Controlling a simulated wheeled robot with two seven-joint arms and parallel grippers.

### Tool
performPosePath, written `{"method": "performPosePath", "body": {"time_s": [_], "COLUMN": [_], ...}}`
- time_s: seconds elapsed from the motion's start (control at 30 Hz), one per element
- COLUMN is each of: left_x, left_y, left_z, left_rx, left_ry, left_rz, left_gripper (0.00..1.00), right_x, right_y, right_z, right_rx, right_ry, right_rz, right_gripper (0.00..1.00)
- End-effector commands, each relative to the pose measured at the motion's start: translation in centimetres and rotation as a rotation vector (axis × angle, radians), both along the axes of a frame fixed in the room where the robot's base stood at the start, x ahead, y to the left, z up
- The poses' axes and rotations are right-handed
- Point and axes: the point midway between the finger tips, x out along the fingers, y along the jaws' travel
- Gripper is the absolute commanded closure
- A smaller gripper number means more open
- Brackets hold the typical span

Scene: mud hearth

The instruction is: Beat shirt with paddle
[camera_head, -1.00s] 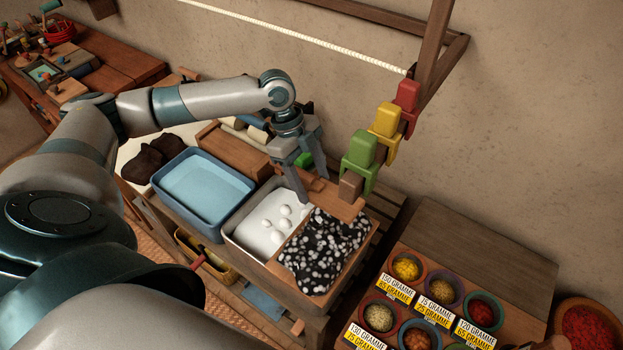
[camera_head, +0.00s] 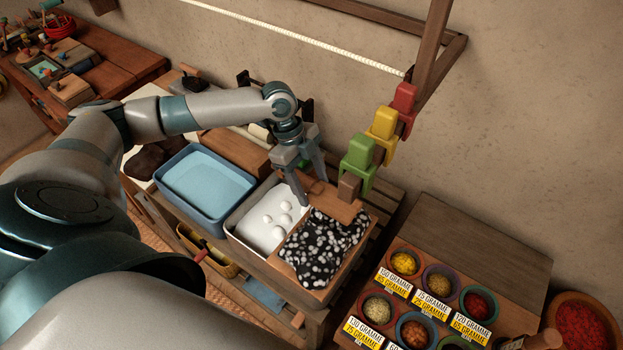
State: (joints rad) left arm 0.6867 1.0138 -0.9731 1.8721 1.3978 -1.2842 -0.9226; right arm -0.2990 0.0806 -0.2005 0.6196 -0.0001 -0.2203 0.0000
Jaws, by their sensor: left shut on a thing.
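The shirt (camera_head: 322,247) is a black cloth with white spots. It lies bunched on a wooden tray (camera_head: 338,288) in the middle of the camera_head view. The paddle (camera_head: 337,205) is a flat brown wooden piece at the far edge of the shirt. My left gripper (camera_head: 308,186) points down and is shut on the paddle's handle, which is partly hidden by the fingers. I cannot tell whether the paddle touches the shirt. My right gripper is out of view.
A white tub (camera_head: 237,239) with several white balls and a blue basin (camera_head: 168,197) stand left of the shirt. Red, yellow and green pegs (camera_head: 358,152) hang close right of the gripper. Bowls of coloured powder (camera_head: 377,310) stand at lower right.

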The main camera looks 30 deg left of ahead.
Motion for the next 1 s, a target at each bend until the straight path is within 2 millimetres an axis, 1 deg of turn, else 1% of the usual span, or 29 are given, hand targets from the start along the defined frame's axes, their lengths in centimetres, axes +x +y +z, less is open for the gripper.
{"method": "performPosePath", "body": {"time_s": [0.03, 0.1, 0.2, 0.57, 0.63, 0.67, 0.77, 1.0], "left_x": [0.0, 0.0, 0.0, 0.0, 0.0, 0.0, 0.0, 0.0], "left_y": [0.0, 0.0, 0.0, 0.0, 0.0, 0.0, 0.0, -0.1], "left_z": [1.5, 2.3, 3.0, 3.0, 2.6, 2.3, 0.6, -6.1], "left_rx": [-0.001, -0.001, -0.001, -0.001, -0.001, -0.001, -0.001, -0.001], "left_ry": [-0.001, 0.0, 0.0, -0.001, 0.0, 0.0, 0.001, 0.002], "left_rz": [0.0, -0.001, 0.0, 0.0, 0.0, 0.0, 0.002, 0.002], "left_gripper": [0.78, 0.78, 0.78, 0.78, 0.78, 0.78, 0.78, 0.78], "right_x": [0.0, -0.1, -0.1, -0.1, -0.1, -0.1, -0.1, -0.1], "right_y": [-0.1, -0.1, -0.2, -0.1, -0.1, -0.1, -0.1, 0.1], "right_z": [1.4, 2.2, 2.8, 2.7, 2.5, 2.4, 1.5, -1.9], "right_rx": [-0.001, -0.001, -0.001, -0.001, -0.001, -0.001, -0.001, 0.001], "right_ry": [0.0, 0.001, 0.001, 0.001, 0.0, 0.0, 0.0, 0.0], "right_rz": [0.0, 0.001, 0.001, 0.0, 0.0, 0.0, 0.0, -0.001], "right_gripper": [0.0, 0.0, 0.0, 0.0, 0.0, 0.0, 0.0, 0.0]}}
